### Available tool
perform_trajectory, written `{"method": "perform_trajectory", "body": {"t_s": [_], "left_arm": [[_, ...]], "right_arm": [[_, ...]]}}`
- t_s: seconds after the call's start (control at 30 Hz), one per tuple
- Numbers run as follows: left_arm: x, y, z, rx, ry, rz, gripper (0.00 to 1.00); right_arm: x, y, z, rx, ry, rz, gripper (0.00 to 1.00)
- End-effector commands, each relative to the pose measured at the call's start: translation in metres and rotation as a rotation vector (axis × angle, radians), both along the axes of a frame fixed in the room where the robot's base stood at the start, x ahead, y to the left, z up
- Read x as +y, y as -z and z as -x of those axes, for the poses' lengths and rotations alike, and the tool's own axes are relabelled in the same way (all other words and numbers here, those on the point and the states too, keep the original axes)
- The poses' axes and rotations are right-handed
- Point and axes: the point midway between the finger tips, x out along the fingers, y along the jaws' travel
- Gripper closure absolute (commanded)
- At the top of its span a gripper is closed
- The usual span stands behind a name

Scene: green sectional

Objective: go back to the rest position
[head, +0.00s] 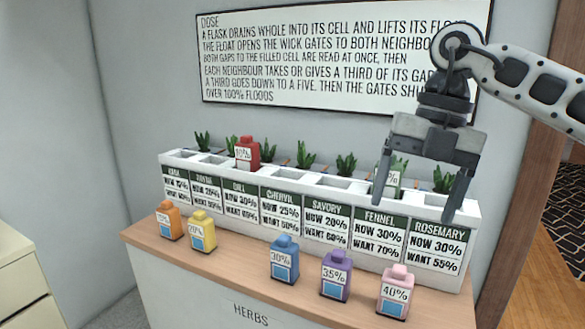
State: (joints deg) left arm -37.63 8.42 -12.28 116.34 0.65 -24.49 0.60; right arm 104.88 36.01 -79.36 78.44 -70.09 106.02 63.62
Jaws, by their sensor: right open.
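My right gripper (414,208) comes in from the upper right and hangs pointing down over the right end of the white planter (482,243). Its two fingers are spread apart. A pale green flask (394,181) stands in the planter near the Fennel sign, partly hidden by the left finger. I see no gap or contact clearly between that finger and the flask. The right finger reaches in front of the Rosemary end of the planter. My left gripper is out of view.
A red flask (247,152) stands in the planter above Dill. Orange (168,220), yellow (201,231), blue (284,259), purple (336,276) and pink (396,291) flasks stand along the wooden counter's (240,264) front. A rules sign (330,55) hangs behind.

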Motion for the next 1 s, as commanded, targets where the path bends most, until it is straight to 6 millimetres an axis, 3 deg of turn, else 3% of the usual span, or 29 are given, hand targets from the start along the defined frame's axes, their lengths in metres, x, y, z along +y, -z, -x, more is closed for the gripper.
{"method": "perform_trajectory", "body": {"t_s": [0.27, 0.4, 0.5, 0.6, 0.7, 0.83, 0.93, 1.0], "left_arm": [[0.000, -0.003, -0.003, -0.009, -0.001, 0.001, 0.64], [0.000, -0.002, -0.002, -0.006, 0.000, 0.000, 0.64], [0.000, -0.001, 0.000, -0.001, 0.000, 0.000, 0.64], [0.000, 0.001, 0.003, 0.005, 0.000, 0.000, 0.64], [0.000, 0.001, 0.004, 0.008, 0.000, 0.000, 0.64], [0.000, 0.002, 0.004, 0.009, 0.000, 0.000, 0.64], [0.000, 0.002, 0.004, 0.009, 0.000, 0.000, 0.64], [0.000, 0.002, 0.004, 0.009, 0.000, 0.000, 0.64]], "right_arm": [[0.089, 0.060, 0.021, 0.100, -0.198, -0.357, 0.19], [0.154, 0.086, 0.050, 0.181, -0.268, -0.708, 0.19], [0.195, 0.090, 0.071, 0.236, -0.240, -1.018, 0.19], [0.220, 0.085, 0.080, 0.272, -0.129, -1.311, 0.19], [0.228, 0.083, 0.076, 0.289, 0.066, -1.566, 0.19], [0.214, 0.097, 0.056, 0.287, 0.430, -1.807, 0.19], [0.190, 0.128, 0.039, 0.271, 0.773, -1.900, 0.19], [0.167, 0.161, 0.031, 0.254, 1.034, -1.909, 0.19]]}}
